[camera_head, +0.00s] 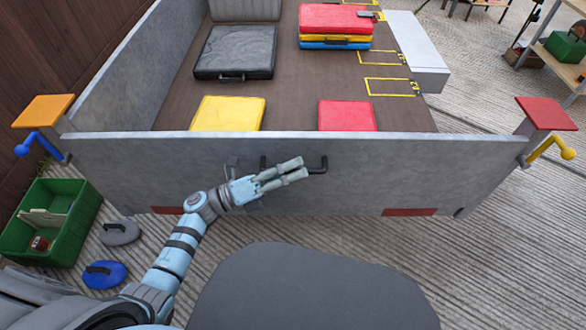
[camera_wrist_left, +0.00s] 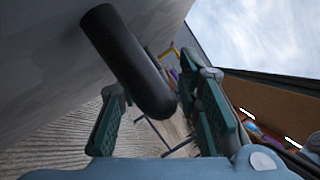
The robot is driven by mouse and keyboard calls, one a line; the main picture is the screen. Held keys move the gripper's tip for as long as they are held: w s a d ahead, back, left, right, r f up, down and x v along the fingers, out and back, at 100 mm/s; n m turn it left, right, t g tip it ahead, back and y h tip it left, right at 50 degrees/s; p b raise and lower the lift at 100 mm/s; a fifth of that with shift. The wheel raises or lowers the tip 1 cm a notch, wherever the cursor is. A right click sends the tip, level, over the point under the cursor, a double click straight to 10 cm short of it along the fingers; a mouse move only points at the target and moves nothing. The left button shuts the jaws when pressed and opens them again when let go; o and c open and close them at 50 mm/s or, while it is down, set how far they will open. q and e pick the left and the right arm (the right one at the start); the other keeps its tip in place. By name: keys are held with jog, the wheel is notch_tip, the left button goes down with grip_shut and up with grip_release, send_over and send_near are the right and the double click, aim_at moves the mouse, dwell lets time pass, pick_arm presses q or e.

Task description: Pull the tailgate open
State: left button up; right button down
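The grey tailgate (camera_head: 400,175) stands upright across the back of the load bed, shut. A black handle (camera_head: 319,167) is on its outer face near the middle. My left gripper (camera_head: 297,170) is in front of the tailgate at the handle and partly hides it. In the left wrist view the black handle bar (camera_wrist_left: 125,60) runs in front of or between the two spread fingers of my left gripper (camera_wrist_left: 155,88). The fingers look open; contact with the bar cannot be told. My right gripper is not in view.
A blue lever (camera_head: 38,145) is at the tailgate's left end and a yellow lever (camera_head: 550,150) at its right end. A green crate (camera_head: 50,222) and two round weights (camera_head: 105,274) lie on the floor at left. Several cases and mats (camera_head: 228,113) lie on the bed.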

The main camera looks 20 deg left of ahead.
pick_arm(q)
jog(key=shift+d, duration=0.1)
grip_shut()
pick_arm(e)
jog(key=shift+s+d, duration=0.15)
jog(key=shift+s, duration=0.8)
pick_arm(q)
jog(key=shift+s, duration=0.1)
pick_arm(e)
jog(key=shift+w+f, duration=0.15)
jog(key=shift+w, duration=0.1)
